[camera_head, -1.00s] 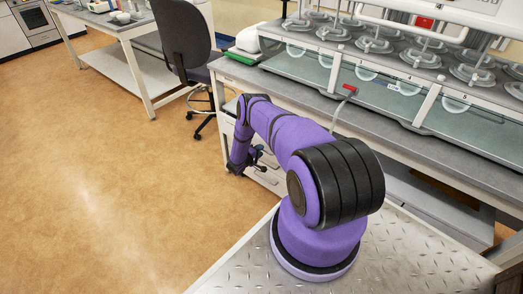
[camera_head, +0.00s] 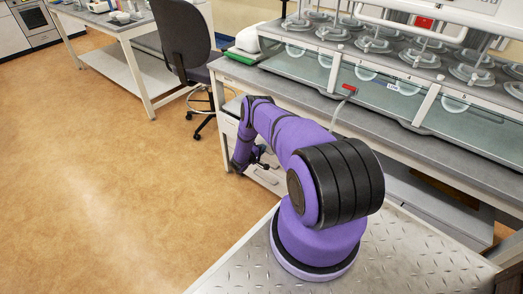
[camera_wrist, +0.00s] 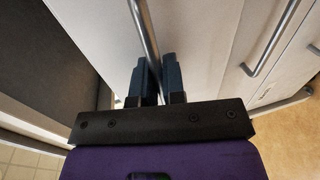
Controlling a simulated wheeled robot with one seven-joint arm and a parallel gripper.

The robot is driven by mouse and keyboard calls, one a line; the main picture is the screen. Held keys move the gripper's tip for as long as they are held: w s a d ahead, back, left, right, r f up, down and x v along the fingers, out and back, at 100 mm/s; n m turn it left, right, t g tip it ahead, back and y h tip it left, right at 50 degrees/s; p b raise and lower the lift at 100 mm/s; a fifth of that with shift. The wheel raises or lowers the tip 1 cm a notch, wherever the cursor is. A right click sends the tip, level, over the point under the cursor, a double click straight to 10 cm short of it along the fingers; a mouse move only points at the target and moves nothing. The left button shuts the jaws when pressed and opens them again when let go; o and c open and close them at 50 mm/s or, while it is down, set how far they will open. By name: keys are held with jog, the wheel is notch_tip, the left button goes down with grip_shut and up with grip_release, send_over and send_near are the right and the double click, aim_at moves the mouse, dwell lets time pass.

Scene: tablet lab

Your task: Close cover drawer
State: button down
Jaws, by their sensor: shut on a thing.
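My gripper (camera_wrist: 155,76) has its two dark fingers on either side of a thin metal bar handle (camera_wrist: 144,32) and is shut on it. The handle belongs to a white drawer front (camera_wrist: 98,22) in the wrist view. In the head view my gripper (camera_head: 260,154) is small and dark, low at the white drawer cabinet (camera_head: 266,178) under the bench. My arm hides much of the cabinet, so how far the drawer stands out is unclear there.
A second bar handle (camera_wrist: 270,42) is on the neighbouring white front in the wrist view. The grey bench (camera_head: 290,92) with lab equipment runs above the cabinet. A dark office chair (camera_head: 184,40) stands left of it. The orange floor (camera_head: 120,200) at left is clear.

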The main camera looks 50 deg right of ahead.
jog(key=shift+r+x, duration=0.2)
jog(key=shift+x, duration=0.85)
jog(key=shift+r+x, duration=0.2)
jog(key=shift+x, duration=0.8)
jog(key=shift+s+d, duration=0.15)
jog(key=c, duration=1.2)
grip_release()
jog(key=shift+d, duration=0.1)
jog(key=shift+w+r, duration=0.1)
jog(key=shift+w, duration=0.15)
jog(key=shift+a, duration=0.4)
jog(key=v, duration=1)
jog(key=shift+s, duration=0.15)
